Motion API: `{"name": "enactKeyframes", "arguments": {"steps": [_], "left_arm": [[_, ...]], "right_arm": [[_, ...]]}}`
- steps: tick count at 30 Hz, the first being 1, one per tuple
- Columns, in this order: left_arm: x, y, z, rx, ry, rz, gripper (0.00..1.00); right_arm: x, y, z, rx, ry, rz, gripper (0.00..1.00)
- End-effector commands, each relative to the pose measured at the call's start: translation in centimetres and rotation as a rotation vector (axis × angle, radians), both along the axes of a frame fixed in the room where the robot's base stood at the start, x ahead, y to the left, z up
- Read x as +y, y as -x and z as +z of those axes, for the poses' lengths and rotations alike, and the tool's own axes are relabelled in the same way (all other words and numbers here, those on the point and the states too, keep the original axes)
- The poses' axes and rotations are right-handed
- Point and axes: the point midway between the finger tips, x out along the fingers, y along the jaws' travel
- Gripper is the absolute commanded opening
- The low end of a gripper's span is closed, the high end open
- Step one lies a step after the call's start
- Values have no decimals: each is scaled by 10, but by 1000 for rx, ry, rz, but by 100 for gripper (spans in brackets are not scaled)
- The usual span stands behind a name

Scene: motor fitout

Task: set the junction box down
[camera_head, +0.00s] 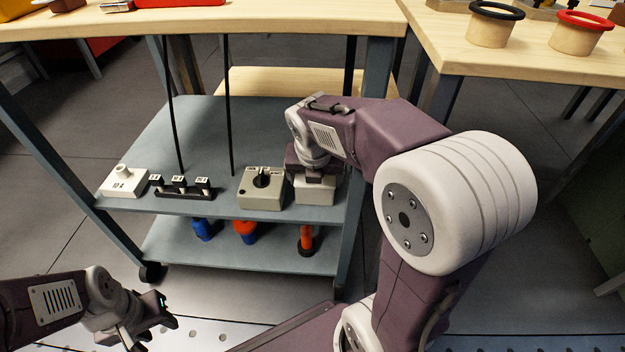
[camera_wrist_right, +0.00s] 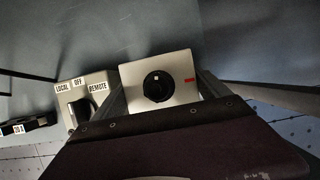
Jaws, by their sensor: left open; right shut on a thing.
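The junction box (camera_head: 315,191) is a pale beige box at the right end of the cart's upper shelf (camera_head: 205,130). In the right wrist view the box (camera_wrist_right: 186,82) shows a round black knob and a small red mark on its face. My right gripper (camera_head: 316,173) is over it from above, shut on its sides. The box looks upright, at or just above the shelf; I cannot tell if its underside touches. My left gripper (camera_head: 152,322) is open and empty at the lower left, away from the cart.
A beige selector switch box (camera_head: 260,190) stands close left of the junction box. Further left are a black strip with white-labelled parts (camera_head: 183,188) and a white block (camera_head: 123,182). Blue and orange items stand on the lower shelf. The shelf's rear is clear.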

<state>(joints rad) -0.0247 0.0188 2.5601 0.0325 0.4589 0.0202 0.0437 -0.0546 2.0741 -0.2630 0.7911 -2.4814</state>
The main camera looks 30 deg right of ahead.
Motion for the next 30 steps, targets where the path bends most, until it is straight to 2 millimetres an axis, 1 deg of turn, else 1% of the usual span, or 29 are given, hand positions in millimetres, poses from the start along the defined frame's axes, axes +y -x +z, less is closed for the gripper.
{"name": "enactKeyframes", "arguments": {"steps": [4, 5, 6, 14, 16, 20, 24, 27, 30], "left_arm": [[0, 0, 0, 0, 0, 0, 41], [0, 0, 0, 0, 0, 0, 41], [0, 0, 0, 0, 0, 0, 41], [0, 0, 0, 0, 0, 0, 41], [0, 0, 1, 0, 0, 0, 41], [0, 0, 26, 0, 0, 0, 41], [0, 0, 56, 0, 0, 0, 41], [0, 0, 72, 0, 0, 0, 41], [0, 0, 82, 0, 0, 0, 41]], "right_arm": [[0, 0, -2, -1, 0, 0, 29], [0, 0, -3, 0, 0, 0, 88], [0, 0, -2, -1, 1, 0, 94], [0, 0, -2, -1, 1, 0, 94], [0, -1, 1, -1, 1, 0, 94], [5, 6, 30, -2, 0, 2, 94], [12, 19, 68, -3, 0, 2, 94], [17, 27, 88, -2, 1, 2, 94], [21, 33, 103, 0, 1, 2, 94]]}}
